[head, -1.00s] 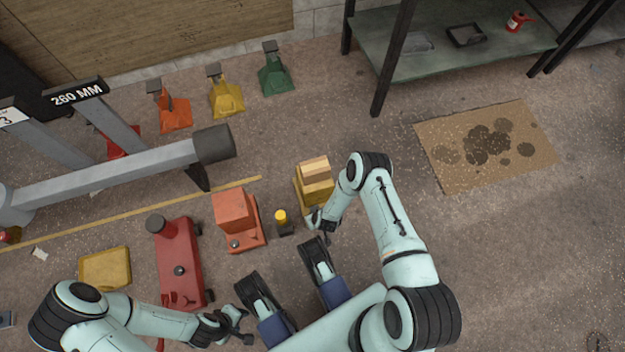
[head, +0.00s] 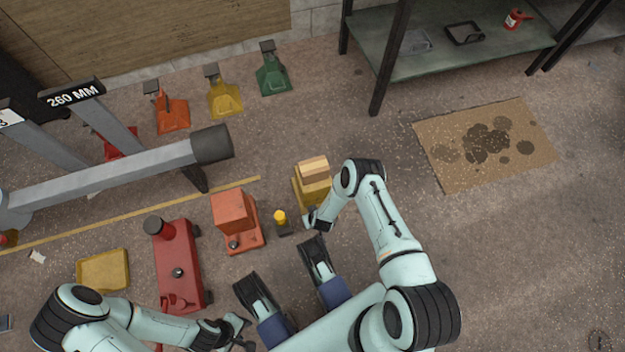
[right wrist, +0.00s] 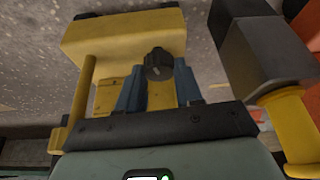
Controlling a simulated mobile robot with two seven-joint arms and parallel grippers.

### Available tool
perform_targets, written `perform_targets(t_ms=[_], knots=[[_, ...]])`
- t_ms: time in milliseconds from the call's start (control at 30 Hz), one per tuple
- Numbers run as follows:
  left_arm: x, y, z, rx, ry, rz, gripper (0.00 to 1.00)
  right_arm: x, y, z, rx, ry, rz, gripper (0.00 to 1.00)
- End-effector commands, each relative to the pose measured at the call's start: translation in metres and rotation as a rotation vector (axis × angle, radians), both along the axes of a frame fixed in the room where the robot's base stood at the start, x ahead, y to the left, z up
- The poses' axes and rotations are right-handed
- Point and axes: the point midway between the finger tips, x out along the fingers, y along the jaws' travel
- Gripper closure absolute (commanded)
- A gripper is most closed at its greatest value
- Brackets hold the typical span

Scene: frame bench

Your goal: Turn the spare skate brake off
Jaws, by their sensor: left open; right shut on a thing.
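A yellow skate (head: 299,196) with pale wooden blocks on top stands on the floor at the middle of the head view. In the right wrist view its yellow body (right wrist: 115,38) fills the upper part, with a dark round knob (right wrist: 158,64) bearing a pale mark. My right gripper (head: 311,222) is at the skate's near side. Its blue fingers (right wrist: 159,88) are shut on the knob. My left gripper (head: 242,330) is open and empty, low in the head view, well apart from the skate. I cannot read the knob's setting.
A small yellow-capped post (head: 281,217) and an orange skate (head: 234,211) stand left of the yellow skate. Beyond are a red unit (head: 178,255), a yellow tray (head: 103,270) and a grey beam (head: 120,175). Floor is clear right, around a stained cardboard sheet (head: 450,170).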

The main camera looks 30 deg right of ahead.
Motion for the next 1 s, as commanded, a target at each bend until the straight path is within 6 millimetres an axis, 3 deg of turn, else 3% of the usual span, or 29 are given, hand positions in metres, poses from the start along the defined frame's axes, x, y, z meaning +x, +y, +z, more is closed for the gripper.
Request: perform_targets(t_ms=[300, 633, 667, 700, 733, 1000], knots=[[0.0026, -0.0003, 0.0005, 0.0, -0.008, -0.002, 0.57, 0.0007, 0.0019, 0.0, -0.002, -0.001, -0.319, 0.95], [0.0015, 0.0, 0.0004, 0.0, -0.005, -0.001, 0.57, 0.0004, 0.0013, 0.0002, -0.001, -0.002, -0.344, 0.95], [0.0015, 0.0, 0.0004, 0.0, -0.005, -0.001, 0.57, 0.0004, 0.0013, 0.0002, -0.001, -0.002, -0.344, 0.58], [0.0015, 0.0, 0.0004, 0.0, -0.005, -0.001, 0.57, 0.0004, 0.0013, 0.0002, -0.001, -0.002, -0.344, 0.45], [0.0015, 0.0, 0.0004, 0.0, -0.005, -0.001, 0.57, 0.0004, 0.0013, 0.0002, -0.001, -0.002, -0.344, 0.39], [0.0017, -0.0001, 0.0006, 0.0, -0.005, -0.001, 0.57, 0.0006, 0.0014, 0.0004, -0.001, -0.002, -0.342, 0.39]])
